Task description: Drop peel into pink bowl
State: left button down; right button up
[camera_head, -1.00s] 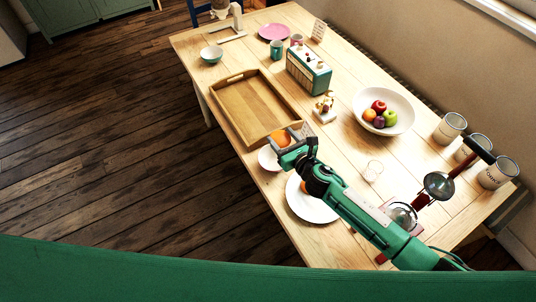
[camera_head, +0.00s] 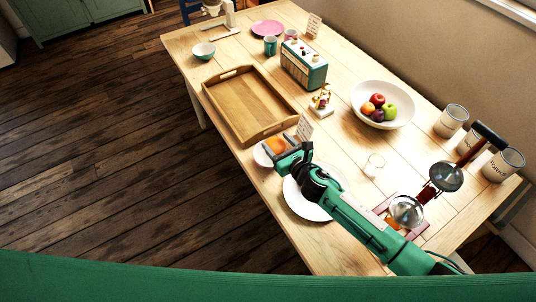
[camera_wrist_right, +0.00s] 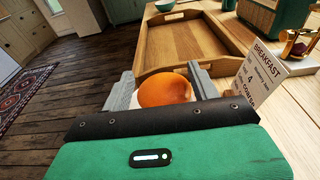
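The orange peel (camera_head: 275,146) is a rounded orange piece between the fingers of my right gripper (camera_head: 283,150). In the right wrist view the peel (camera_wrist_right: 164,90) fills the space between the two grey fingers (camera_wrist_right: 165,88), which are shut on it. The pale pink bowl (camera_head: 261,156) stands at the table's near left edge. The peel is low over this bowl or inside its rim; I cannot tell whether it touches. The gripper and peel partly hide the bowl. My left gripper is not in view.
A wooden tray (camera_head: 238,128) lies behind the bowl, with a breakfast card (camera_head: 304,127) beside it. A white plate (camera_head: 310,209) lies under my right arm. A fruit bowl (camera_head: 402,111), a glass (camera_head: 374,165) and a radio (camera_head: 304,66) stand farther right and back.

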jog(key=o, duration=0.3)
jog(key=shift+o, duration=0.2)
jog(key=shift+s, duration=0.1)
jog(key=b+v, duration=0.2)
jog(key=v, duration=1.1)
jog(key=shift+s+d, duration=0.2)
jog(key=shift+s, duration=0.05)
jog(key=shift+s+f, duration=0.1)
